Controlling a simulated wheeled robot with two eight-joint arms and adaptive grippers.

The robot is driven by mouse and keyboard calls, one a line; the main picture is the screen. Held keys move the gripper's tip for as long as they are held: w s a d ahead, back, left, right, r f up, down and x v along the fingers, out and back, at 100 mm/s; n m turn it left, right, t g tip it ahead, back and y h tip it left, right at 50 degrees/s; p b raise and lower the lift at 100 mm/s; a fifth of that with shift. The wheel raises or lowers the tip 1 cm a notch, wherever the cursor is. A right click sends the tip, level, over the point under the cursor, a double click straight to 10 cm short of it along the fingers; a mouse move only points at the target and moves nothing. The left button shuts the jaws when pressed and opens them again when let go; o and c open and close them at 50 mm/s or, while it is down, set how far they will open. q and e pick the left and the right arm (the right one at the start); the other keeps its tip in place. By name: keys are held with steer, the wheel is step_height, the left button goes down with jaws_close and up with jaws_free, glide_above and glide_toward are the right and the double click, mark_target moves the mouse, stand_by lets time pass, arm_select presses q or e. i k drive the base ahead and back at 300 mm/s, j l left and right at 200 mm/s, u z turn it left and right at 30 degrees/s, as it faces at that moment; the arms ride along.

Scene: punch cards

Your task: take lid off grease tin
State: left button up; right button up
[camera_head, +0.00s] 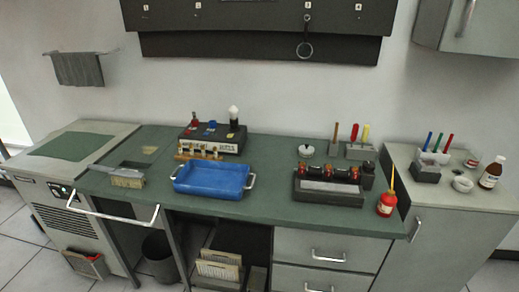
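A small round pale tin with a dark knob on top (307,150) stands at the back of the green bench, right of the middle. It looks like a lidded tin, but it is too small to tell for certain that it is the grease tin. A second small round pale container (463,183) stands on the grey cabinet at the right; I cannot tell whether it has a lid. Neither of my grippers is in view.
A blue tray (212,179) with side handles sits on the green bench (265,205). A dark rack (328,188) and a red oil can (386,204) with an upright spout stand at the right. A brush (127,179) lies left. The bench between tray and rack is clear.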

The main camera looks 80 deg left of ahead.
mark_target(306, 148)
steer(key=u, duration=2.4)
